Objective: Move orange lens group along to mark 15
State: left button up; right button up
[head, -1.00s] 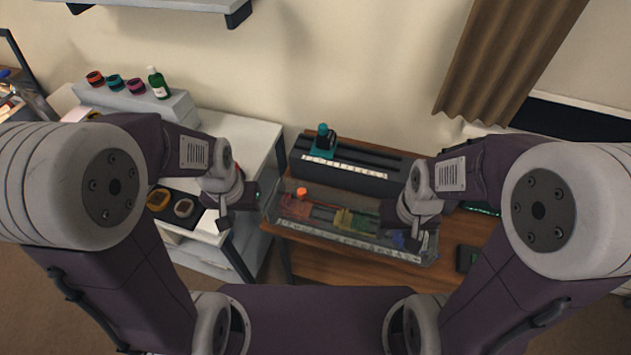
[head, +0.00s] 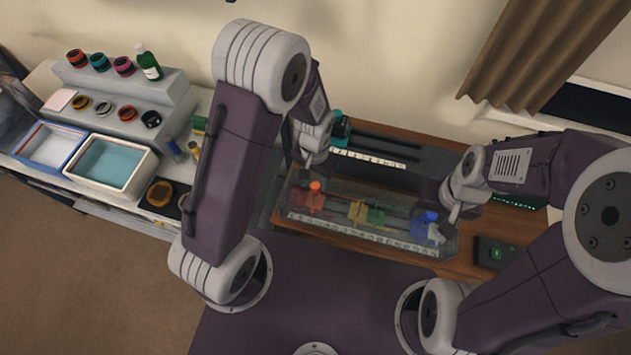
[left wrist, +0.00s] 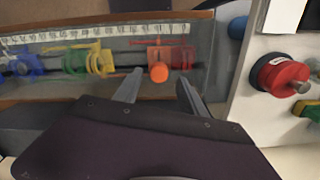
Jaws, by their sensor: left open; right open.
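The orange lens group (head: 308,201), a red-orange block with an orange knob, sits at the left end of the clear trough (head: 375,241). It also shows in the left wrist view (left wrist: 158,72), just beyond my fingertips. A numbered scale runs along the trough, too small to read for mark 15. My left gripper (head: 308,166) is over the trough's left end; in the left wrist view its open fingers (left wrist: 158,92) straddle the line to the orange knob, with nothing between them. My right gripper (head: 452,214) is open near the blue group (head: 425,226); its fingertips are partly unclear.
Yellow and green groups (head: 366,212) stand mid-trough, right of the orange one. A dark rail with a white scale (head: 375,158) lies behind, with a teal part (head: 339,128) on it. The left bench holds trays (head: 110,165). A dark device (head: 496,252) lies at right.

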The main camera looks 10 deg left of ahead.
pick_arm(q)
jog(key=shift+s+f, duration=0.2)
jog(key=shift+f, duration=1.2)
jog(key=shift+w, duration=0.1)
grip_shut()
jog(key=shift+d, duration=0.15)
